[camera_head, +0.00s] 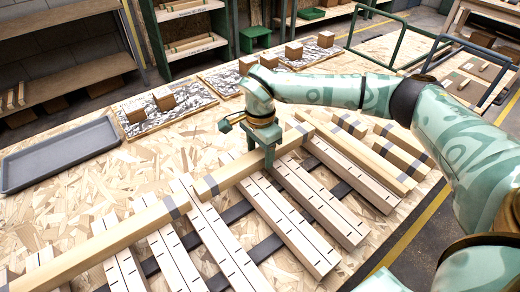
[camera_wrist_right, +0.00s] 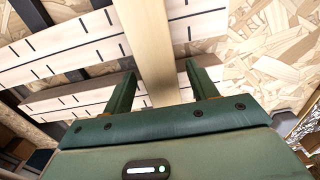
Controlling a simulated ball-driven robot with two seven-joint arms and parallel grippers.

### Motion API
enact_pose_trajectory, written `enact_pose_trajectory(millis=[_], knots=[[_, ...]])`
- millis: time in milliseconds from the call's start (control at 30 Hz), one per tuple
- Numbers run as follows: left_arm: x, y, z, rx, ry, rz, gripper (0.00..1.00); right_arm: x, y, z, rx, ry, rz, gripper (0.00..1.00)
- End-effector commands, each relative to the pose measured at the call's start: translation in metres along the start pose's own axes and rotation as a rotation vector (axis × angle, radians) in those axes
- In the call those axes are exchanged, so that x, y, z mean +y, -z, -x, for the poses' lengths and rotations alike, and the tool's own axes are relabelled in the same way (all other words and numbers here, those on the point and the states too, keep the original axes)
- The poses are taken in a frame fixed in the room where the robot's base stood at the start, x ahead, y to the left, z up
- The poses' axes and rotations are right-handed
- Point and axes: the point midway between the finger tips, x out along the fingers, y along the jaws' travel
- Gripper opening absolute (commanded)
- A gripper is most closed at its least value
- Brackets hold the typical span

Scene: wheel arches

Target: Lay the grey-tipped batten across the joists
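A pale batten (camera_head: 230,176) with grey tips lies across several pale, black-marked joists (camera_head: 290,228) near the middle of the head view. My right gripper (camera_head: 262,160) is over its middle, fingers pointing down on either side. In the right wrist view the batten (camera_wrist_right: 158,50) runs between the two spread fingers of the right gripper (camera_wrist_right: 162,88), with a gap beside each finger. Another batten (camera_head: 95,248) with a dark grey tip lies across the joists at lower left, its end close to the first batten's end. My left gripper is not in view.
Dark strips (camera_head: 236,212) run under the joists. More timber pieces (camera_head: 400,150) lie at the right. A grey tray (camera_head: 60,155) is at the left, and foil-topped mats (camera_head: 190,100) with brown blocks are behind. Shelves stand at the back. Bare board shows at the centre left.

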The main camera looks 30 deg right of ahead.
Motion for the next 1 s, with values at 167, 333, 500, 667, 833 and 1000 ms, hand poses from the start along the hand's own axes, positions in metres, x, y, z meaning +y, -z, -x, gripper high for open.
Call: enact_pose_trajectory(millis=[167,333,500,667,833,1000], knots=[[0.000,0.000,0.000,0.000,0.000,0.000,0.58,0.000,0.000,0.006,0.000,0.001,-0.001,0.58],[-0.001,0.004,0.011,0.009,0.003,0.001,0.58,-0.001,0.000,0.043,0.001,0.007,-0.001,0.58],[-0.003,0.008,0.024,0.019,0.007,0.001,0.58,-0.001,0.000,0.087,0.001,0.007,0.000,0.58],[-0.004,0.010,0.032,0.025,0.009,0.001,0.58,0.000,0.000,0.117,0.001,0.005,0.000,0.58],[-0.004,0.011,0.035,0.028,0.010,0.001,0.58,0.000,0.000,0.131,0.000,0.001,0.000,0.58],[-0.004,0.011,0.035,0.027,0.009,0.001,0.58,0.000,0.000,0.133,0.000,0.000,0.000,0.58]])
